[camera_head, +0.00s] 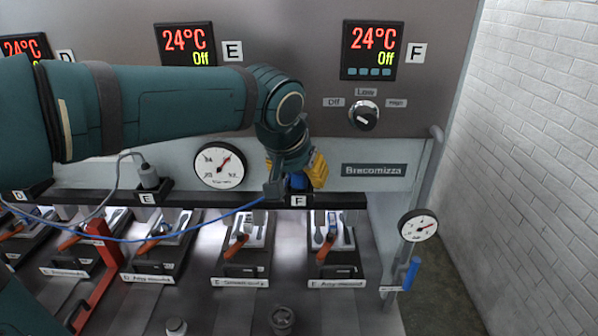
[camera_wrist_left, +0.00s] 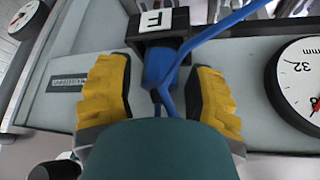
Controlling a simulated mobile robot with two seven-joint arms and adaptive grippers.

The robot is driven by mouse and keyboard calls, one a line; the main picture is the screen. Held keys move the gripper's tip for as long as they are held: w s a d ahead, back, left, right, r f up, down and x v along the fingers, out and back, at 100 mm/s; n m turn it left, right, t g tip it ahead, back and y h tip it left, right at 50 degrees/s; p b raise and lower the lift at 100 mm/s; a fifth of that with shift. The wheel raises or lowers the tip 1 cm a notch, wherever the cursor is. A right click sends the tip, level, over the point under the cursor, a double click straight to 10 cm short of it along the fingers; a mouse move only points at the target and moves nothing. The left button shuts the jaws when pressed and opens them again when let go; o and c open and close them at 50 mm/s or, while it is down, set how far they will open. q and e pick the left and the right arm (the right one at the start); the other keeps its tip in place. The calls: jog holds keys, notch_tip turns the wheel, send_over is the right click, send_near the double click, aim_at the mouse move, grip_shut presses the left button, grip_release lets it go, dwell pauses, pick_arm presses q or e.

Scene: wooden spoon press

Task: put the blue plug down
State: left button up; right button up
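The blue plug (camera_wrist_left: 160,66) sits at the black socket block labelled F (camera_wrist_left: 163,22) in the left wrist view. Its blue cable (camera_wrist_left: 222,22) loops up and away to the right. My left gripper (camera_wrist_left: 159,70) is open, with one yellow finger on each side of the plug and a visible gap to each. In the head view the plug (camera_head: 299,181) shows partly under my left gripper (camera_head: 303,176), in front of the F label. How deep the plug sits is hidden. My right gripper is out of view.
A black rail (camera_head: 235,198) carries labelled sockets; a grey plug (camera_head: 149,177) stands at E. Below are several presses with orange handles (camera_head: 237,246). A round gauge (camera_head: 219,166) is left of the gripper. A white brick wall (camera_head: 540,150) bounds the right.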

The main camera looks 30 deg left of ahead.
pick_arm(q)
jog(key=shift+r, duration=0.1)
jog(key=shift+r+p, duration=0.25)
jog(key=shift+p, duration=0.05)
jog(key=a+v, duration=0.1)
jog(key=v, duration=1)
jog(key=shift+s+d+r, duration=0.25)
jog(key=shift+d+r, duration=0.1)
jog(key=shift+d, duration=0.15)
